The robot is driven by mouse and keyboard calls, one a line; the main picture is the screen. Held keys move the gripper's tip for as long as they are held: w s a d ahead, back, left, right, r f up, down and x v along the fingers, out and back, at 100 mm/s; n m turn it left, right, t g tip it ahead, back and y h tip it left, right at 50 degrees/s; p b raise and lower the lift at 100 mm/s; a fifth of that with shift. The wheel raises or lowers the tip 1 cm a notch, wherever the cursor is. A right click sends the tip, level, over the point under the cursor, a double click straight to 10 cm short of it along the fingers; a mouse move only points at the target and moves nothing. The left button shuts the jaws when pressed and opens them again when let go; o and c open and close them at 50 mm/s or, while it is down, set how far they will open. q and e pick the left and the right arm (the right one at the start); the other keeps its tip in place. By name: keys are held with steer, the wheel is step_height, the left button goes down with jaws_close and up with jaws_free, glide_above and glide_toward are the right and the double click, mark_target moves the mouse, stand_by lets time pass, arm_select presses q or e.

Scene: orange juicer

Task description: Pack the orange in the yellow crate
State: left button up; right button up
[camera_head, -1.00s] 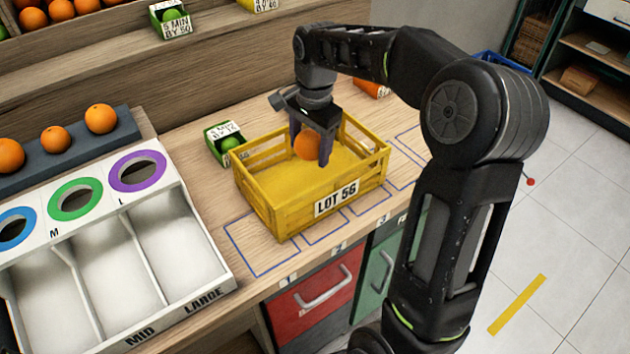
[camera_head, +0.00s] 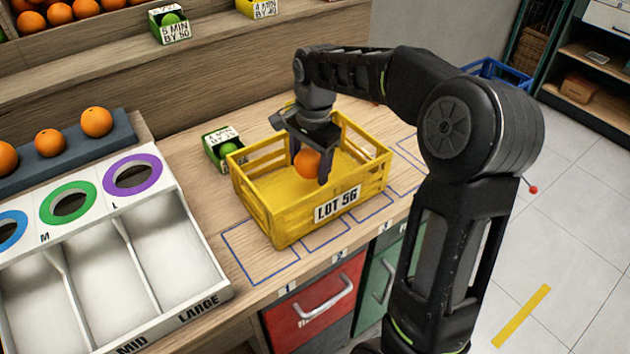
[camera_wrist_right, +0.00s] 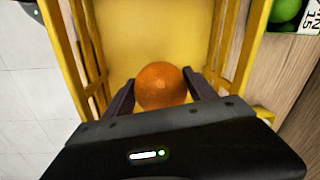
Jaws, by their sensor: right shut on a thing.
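My right gripper (camera_head: 308,170) points down inside the crate's outline. It is shut on an orange (camera_head: 306,164), which shows between both fingers in the right wrist view (camera_wrist_right: 161,87). I cannot tell whether the orange touches the crate floor. No other fruit shows in the visible part of the crate. My left gripper is not in view.
A small green box (camera_head: 222,148) with a green fruit stands just left of the crate. A white sorting tray (camera_head: 165,255) with coloured rings and a dark rack (camera_head: 70,150) with several oranges are at the left. Blue outlines mark the counter around the crate.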

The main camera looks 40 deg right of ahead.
mark_target(311, 153)
steer(key=shift+f+b, duration=1)
steer(key=shift+f, duration=0.8)
steer(key=o, duration=1.8)
steer(key=shift+s+r, duration=0.15)
steer(key=shift+r, duration=1.85)
steer(key=shift+s+r, duration=0.15)
steer(key=shift+r, duration=1.8)
